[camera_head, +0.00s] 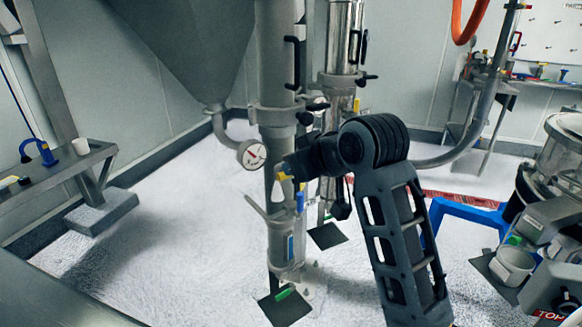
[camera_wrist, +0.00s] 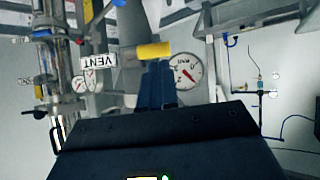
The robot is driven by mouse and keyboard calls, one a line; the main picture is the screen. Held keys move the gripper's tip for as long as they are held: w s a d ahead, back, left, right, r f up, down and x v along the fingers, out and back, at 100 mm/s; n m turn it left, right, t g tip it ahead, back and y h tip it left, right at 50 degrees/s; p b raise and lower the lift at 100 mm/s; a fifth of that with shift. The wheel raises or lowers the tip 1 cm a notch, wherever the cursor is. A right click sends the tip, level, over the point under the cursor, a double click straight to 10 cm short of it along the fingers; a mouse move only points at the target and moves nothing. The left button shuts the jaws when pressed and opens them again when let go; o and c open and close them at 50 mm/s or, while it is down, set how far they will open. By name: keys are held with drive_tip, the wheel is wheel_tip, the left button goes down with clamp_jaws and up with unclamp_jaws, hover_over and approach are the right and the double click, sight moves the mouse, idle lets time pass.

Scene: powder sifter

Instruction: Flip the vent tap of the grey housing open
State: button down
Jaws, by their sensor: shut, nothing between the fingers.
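The grey housing (camera_head: 274,72) is an upright grey column in the middle of the head view. The vent tap (camera_wrist: 153,50) has a yellow handle, lying crosswise in the wrist view beside a "VENT" label (camera_wrist: 98,61). A small yellow piece, probably the tap, also shows in the head view (camera_head: 284,176). My gripper (camera_wrist: 157,66) is shut and empty, its dark fingers pointing at the yellow handle, with tips right at or just below its edge. I cannot tell whether they touch. In the head view my wrist covers part of the housing and the fingertips are hard to make out.
A round gauge (camera_head: 252,154) sits left of the housing, close to my fingers; it also shows in the wrist view (camera_wrist: 184,71). A second, shinier column (camera_head: 342,50) stands behind right. A bench (camera_head: 82,166) is at the left. The powdery floor left of the housing is clear.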

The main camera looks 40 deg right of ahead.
drive_tip(key=v, duration=0.6)
drive_tip(key=shift+s, duration=0.15)
idle(0.3)
drive_tip(key=s+a+f+m+t, duration=0.1)
drive_tip(key=s+a+f, duration=0.3)
drive_tip(key=s+f, duration=0.4)
drive_tip(key=s+a+f+m+t, duration=0.1)
drive_tip(key=s+a+f, duration=0.4)
drive_tip(key=f, duration=0.4)
drive_tip(key=s+a+r+n+t, duration=0.1)
drive_tip(key=s, duration=2.3)
drive_tip(key=shift+a+r+n+t, duration=0.3)
drive_tip(key=shift+a+r+n, duration=0.05)
drive_tip(key=shift+n, duration=0.05)
